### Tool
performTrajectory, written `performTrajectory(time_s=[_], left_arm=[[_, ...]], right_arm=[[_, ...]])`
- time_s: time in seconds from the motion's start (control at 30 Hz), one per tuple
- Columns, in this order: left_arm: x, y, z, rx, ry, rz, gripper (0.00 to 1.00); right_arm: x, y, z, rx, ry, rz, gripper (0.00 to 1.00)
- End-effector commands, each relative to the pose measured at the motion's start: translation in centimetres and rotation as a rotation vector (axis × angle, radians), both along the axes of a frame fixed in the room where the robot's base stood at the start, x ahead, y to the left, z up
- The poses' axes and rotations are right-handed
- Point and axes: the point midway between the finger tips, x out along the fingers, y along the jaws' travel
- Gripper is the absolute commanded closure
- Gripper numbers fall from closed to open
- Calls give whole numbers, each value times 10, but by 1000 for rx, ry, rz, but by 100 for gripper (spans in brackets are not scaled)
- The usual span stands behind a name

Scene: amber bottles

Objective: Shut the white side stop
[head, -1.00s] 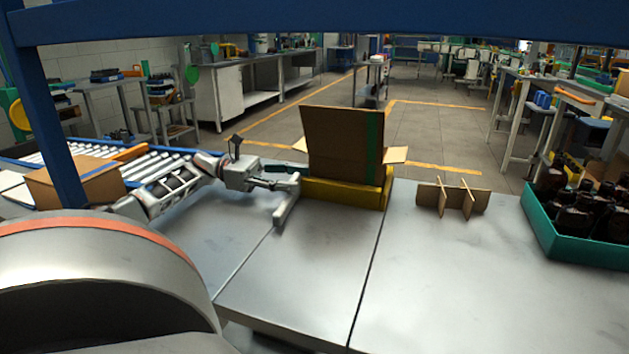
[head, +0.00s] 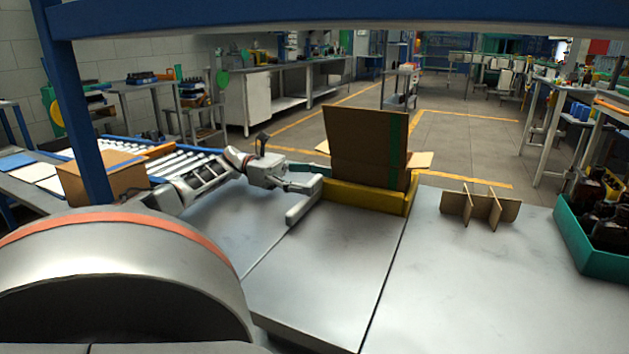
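The white side stop (head: 302,207) is a pale bar on the metal table, left of the yellow tray (head: 367,195). It runs slantwise from near the tray's left end toward the front. My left gripper (head: 307,180) reaches in from the left at the bar's far end, close to the tray. It looks near or touching the bar, but contact is unclear. A tall open cardboard box (head: 366,148) with a green stripe stands in the yellow tray. My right gripper is not in view.
A cardboard divider (head: 480,207) stands on the table right of the tray. A teal crate (head: 592,252) of amber bottles (head: 608,210) is at the right edge. A roller conveyor (head: 187,168) with a carton (head: 103,178) lies at left. The front tabletop is clear.

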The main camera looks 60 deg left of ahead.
Motion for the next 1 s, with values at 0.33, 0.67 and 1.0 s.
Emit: performTrajectory(time_s=[0.33,0.67,1.0], left_arm=[[-1,2,-1,1,1,2,28],[-26,34,-1,2,4,3,28],[-45,56,0,1,2,1,28]], right_arm=[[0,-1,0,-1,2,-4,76],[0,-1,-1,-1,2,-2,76],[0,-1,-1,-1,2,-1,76]])
